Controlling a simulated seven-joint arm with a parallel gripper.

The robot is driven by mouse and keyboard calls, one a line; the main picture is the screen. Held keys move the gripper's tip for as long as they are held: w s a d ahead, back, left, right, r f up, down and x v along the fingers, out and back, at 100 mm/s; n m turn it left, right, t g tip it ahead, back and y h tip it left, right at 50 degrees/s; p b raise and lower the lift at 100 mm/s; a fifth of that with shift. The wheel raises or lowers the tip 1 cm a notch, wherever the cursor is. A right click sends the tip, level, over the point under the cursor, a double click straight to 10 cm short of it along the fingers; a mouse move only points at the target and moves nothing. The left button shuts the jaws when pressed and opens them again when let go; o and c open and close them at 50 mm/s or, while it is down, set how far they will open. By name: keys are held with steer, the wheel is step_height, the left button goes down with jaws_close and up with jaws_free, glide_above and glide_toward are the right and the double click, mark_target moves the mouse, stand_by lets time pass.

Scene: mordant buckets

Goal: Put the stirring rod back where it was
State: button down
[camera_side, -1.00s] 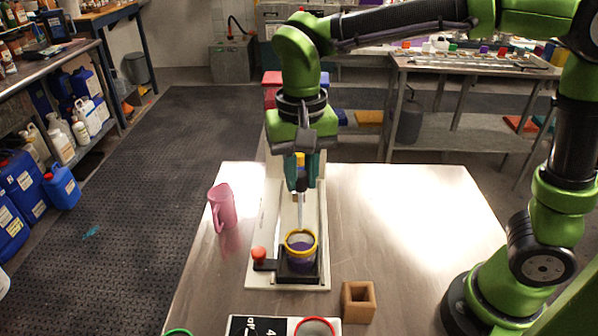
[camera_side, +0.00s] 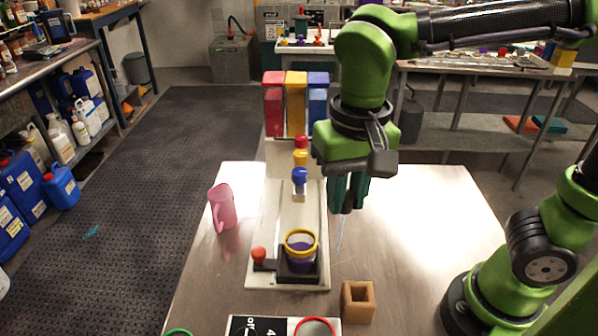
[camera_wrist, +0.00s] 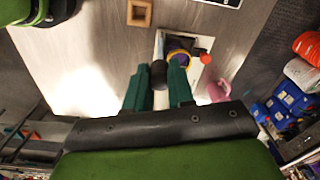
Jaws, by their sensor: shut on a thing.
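My gripper (camera_side: 347,203) is shut on the dark handle of the stirring rod (camera_side: 340,234). The rod's thin, pale shaft hangs down, slightly tilted, right of the yellow-rimmed bucket (camera_side: 300,235). The wrist view shows the dark handle (camera_wrist: 159,75) between my green fingers (camera_wrist: 160,70). A wooden block with a square hole (camera_side: 358,301) stands on the table in front of my gripper. The block also shows in the wrist view (camera_wrist: 139,13). The rod's lower end appears above or near the table; its exact height is unclear.
A pink jug (camera_side: 222,207) stands left of the white stand (camera_side: 262,225). The stand carries a red-knobbed lever (camera_side: 259,254) and red, yellow and blue blocks. A red-rimmed container (camera_side: 315,328) and a black-and-white card are at the front.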

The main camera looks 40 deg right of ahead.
steer(key=s+d+f, duration=0.1)
steer(key=s+f, duration=0.3)
steer(key=f, duration=0.9)
steer(key=shift+s+d+m, duration=0.2)
steer(key=shift+m, duration=0.2)
steer(key=shift+f, duration=0.15)
steer(key=c, duration=1)
jaws_free()
step_height(320, 180, up, 12)
steer(key=w+d+t, duration=0.1)
steer(key=d+t, duration=0.1)
steer(key=d, duration=0.2)
steer(key=w+d+n+t+y, duration=0.1)
steer(key=w+d+t, duration=0.1)
steer(key=d, duration=0.2)
steer(key=w+d+r+n+t, duration=0.1)
steer(key=d+t, duration=0.2)
steer(key=d, duration=0.1)
steer(key=shift+w+d+r+y, duration=0.1)
steer(key=shift+w+d+y, duration=0.15)
steer(key=shift+y, duration=0.15)
